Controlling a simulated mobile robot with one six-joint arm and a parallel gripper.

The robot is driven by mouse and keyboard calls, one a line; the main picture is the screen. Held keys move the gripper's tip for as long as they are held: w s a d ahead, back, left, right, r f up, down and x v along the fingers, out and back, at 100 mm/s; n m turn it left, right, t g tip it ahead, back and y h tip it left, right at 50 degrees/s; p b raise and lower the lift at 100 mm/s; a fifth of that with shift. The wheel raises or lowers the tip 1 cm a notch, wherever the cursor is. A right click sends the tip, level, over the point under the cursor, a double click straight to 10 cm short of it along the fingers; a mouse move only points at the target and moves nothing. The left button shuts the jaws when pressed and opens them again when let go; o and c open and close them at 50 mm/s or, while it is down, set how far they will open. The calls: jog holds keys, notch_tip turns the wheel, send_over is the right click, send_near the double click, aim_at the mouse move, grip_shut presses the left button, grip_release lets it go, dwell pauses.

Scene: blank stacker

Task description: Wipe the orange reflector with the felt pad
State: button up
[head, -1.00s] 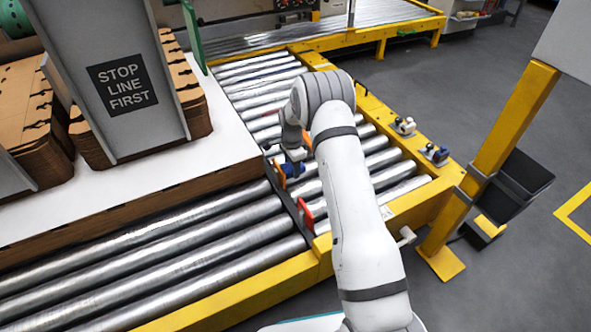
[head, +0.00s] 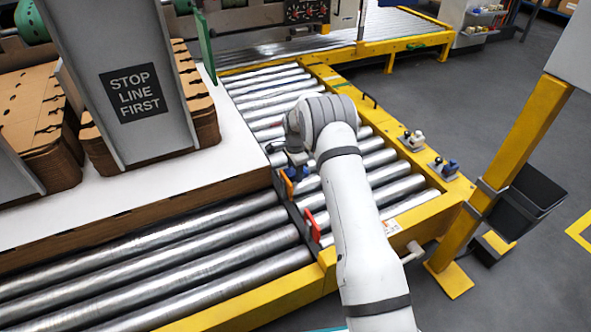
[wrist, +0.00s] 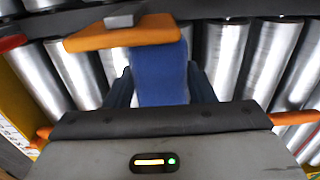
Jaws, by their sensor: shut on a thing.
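The blue felt pad (wrist: 160,75) is held in my gripper (wrist: 160,92), whose dark fingers close on its two sides. The pad also shows as a small blue patch in the head view (head: 301,172). The orange reflector (wrist: 124,33) is a flat plate with a grey block on it, just beyond the pad in the wrist view. It also shows in the head view (head: 287,184), at the conveyor's dark rail. The pad's far end meets or overlaps the reflector's edge in the wrist view; I cannot tell whether they touch. My arm partly hides this spot in the head view.
A red plate (head: 312,226) stands on the same rail, nearer. Metal rollers (head: 150,255) lie around, inside a yellow frame (head: 225,310). A white-topped stack (head: 225,150) is close on the left. Small switch units (head: 412,140) sit on the frame at right.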

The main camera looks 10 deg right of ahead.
jog(key=shift+s+d+p, duration=0.2)
jog(key=shift+s+d, duration=0.05)
jog(key=shift+s, duration=0.4)
jog(key=shift+s+d+p, duration=0.15)
jog(key=shift+s+d, duration=0.1)
jog(key=shift+s, duration=0.35)
jog(key=shift+s+d+p, duration=0.2)
jog(key=shift+s+p, duration=0.05)
jog(key=shift+s, duration=0.6)
jog(key=shift+s+d+p, duration=0.2)
jog(key=shift+s+p, duration=0.05)
jog(key=shift+s, duration=0.6)
jog(key=shift+w+d, duration=0.3)
jog(key=shift+d, duration=0.65)
jog(key=shift+w+d, duration=0.35)
jog(key=shift+d, duration=0.6)
jog(key=shift+w+d, duration=0.3)
jog(key=shift+d, duration=0.65)
jog(key=shift+w+d+b, duration=0.2)
jog(key=shift+d, duration=0.4)
jog(key=shift+w+d+b, duration=0.15)
jog(key=shift+w+d, duration=0.05)
jog(key=shift+d, duration=0.65)
